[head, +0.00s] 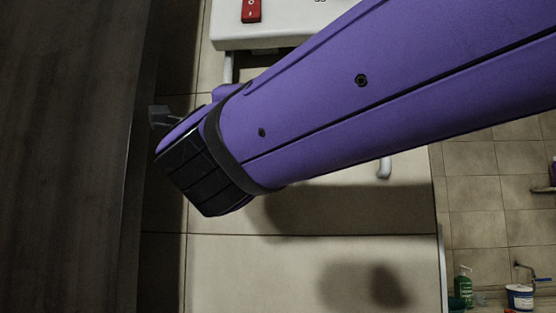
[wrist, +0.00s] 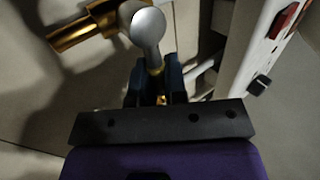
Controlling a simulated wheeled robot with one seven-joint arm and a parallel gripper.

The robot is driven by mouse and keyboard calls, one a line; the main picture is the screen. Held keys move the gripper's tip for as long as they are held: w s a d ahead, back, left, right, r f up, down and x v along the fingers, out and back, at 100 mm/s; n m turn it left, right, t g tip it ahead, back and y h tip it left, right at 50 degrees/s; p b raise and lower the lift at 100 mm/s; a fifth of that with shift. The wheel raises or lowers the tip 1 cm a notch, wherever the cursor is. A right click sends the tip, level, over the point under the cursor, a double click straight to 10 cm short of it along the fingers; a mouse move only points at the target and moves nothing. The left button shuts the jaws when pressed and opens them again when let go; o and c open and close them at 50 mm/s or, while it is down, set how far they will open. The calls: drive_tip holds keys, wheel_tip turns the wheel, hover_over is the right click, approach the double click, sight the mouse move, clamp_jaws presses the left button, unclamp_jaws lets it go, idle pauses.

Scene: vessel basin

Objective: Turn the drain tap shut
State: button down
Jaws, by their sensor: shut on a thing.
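The drain tap shows in the wrist view as a brass pipe (wrist: 85,30) coming in from the upper left, with a rounded grey lever (wrist: 148,28) standing in front of it. My gripper (wrist: 155,82) has its two dark blue fingers on either side of the lever's lower part, closed on it. Some brass shows between the fingers. How deep the lever sits in the grip is hidden. In the head view my purple arm covers the tap and most of the gripper.
A white unit with a red switch (wrist: 284,18) and a black knob (wrist: 260,84) stands close to the right in the wrist view. In the head view a dark panel (head: 60,160) fills the left, and a green bottle (head: 463,288) stands at lower right.

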drive_tip(key=shift+f+m, duration=0.25)
drive_tip(key=shift+m, duration=0.05)
drive_tip(key=c, duration=1.2)
unclamp_jaws()
drive_tip(key=shift+r, duration=0.1)
